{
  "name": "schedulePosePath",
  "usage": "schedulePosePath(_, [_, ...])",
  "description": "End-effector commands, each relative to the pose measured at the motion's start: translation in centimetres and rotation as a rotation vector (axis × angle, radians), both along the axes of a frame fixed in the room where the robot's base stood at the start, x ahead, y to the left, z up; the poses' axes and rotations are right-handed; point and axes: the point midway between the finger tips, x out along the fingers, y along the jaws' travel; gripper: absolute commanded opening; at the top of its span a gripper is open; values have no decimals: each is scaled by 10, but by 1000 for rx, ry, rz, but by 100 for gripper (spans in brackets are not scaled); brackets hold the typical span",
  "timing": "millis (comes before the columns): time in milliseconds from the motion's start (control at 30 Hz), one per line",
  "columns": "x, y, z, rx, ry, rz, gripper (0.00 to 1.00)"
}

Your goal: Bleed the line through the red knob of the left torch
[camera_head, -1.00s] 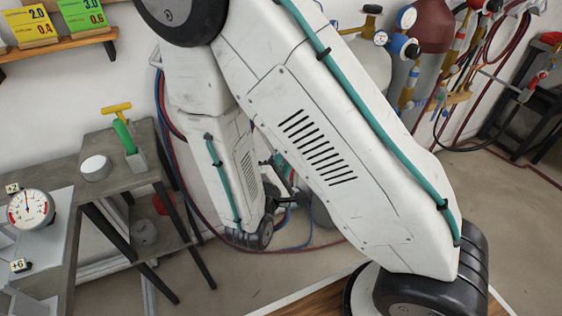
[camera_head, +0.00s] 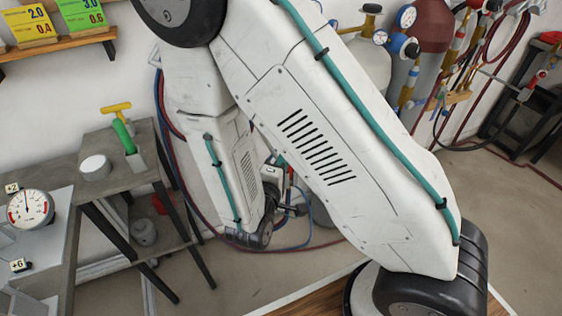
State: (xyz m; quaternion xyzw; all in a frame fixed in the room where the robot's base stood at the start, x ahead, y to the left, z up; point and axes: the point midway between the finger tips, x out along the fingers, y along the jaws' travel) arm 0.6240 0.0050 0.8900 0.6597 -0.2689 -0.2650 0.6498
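Brass torch-like fittings with red and blue parts hang at the upper right. One brass fitting (camera_head: 407,92) with blue ends is beside the dark red cylinder; another, with red parts (camera_head: 461,42), is to its right. I cannot tell which is the left torch, nor make out its red knob. My gripper is mostly hidden behind my white arm; a small dark piece at the end of my arm (camera_head: 291,209) shows low behind the forearm, and its fingers cannot be made out.
A dark red cylinder (camera_head: 430,25) and a pale cylinder (camera_head: 372,68) stand by the wall. Red and blue hoses cross the floor. A grey bench (camera_head: 130,178) with a round gauge (camera_head: 29,209) is at left. Bare floor (camera_head: 500,220) shows at right.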

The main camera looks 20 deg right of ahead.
Motion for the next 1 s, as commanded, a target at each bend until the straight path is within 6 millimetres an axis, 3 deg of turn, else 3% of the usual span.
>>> schedulePosePath(333, [0,0,0,1,-1,0,1])
schedulePosePath(367, [0,0,0,0,0,0,32])
schedulePosePath(400, [0,0,0,0,0,0,43])
schedulePosePath(433, [0,0,0,0,0,0,46])
schedulePosePath(767, [-2,3,0,0,0,2,46])
schedulePosePath(1000, [-22,25,0,-1,0,5,46])
